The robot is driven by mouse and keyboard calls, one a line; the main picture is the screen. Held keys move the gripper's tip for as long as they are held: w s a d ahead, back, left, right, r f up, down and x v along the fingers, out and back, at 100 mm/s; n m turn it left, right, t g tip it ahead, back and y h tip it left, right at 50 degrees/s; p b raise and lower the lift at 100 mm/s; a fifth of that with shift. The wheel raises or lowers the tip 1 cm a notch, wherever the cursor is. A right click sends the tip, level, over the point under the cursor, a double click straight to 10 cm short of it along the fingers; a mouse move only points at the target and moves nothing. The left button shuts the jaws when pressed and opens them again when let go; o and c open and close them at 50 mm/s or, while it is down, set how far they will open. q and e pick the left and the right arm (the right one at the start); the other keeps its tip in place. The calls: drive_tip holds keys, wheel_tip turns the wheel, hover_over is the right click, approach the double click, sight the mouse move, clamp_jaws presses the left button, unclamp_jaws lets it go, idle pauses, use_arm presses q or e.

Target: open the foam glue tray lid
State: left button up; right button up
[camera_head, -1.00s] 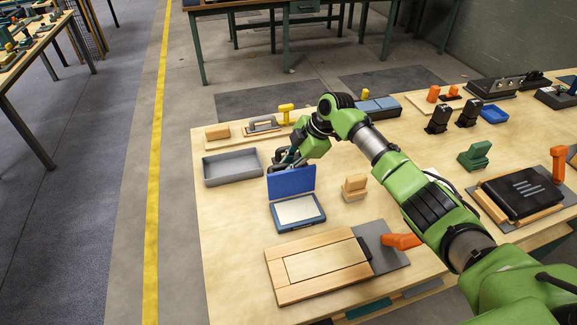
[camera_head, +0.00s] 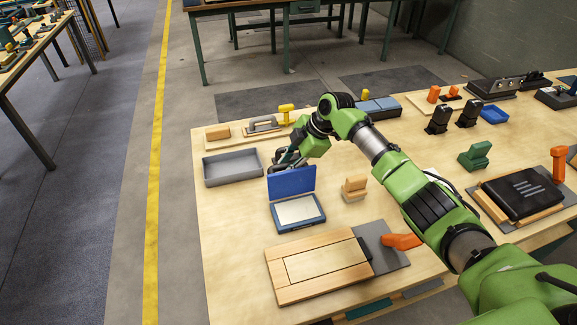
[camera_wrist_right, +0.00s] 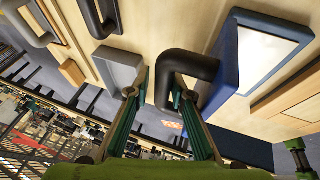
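The foam glue tray (camera_head: 296,226) is a shallow blue tray with a white pad inside, on the wooden table. Its blue lid (camera_head: 291,182) stands roughly upright at the tray's back edge, so the tray is uncovered. My right gripper (camera_head: 287,160) is behind the lid, near its top edge. My left gripper is not in view.
An empty grey tray (camera_head: 232,178) stands to the left of the lid. A wooden block stack (camera_head: 354,188) is to the right, and a wooden board fixture (camera_head: 285,293) with an orange handle (camera_head: 401,241) is in front. Tools line the table's back edge.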

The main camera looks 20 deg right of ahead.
drive_tip(key=shift+f, duration=0.6)
drive_tip(key=shift+s, duration=0.1)
drive_tip(key=shift+r, duration=0.2)
drive_tip(key=w+d+r+p, duration=0.3)
drive_tip(key=r, duration=0.5)
drive_tip(key=shift+d, duration=0.1)
idle(0.4)
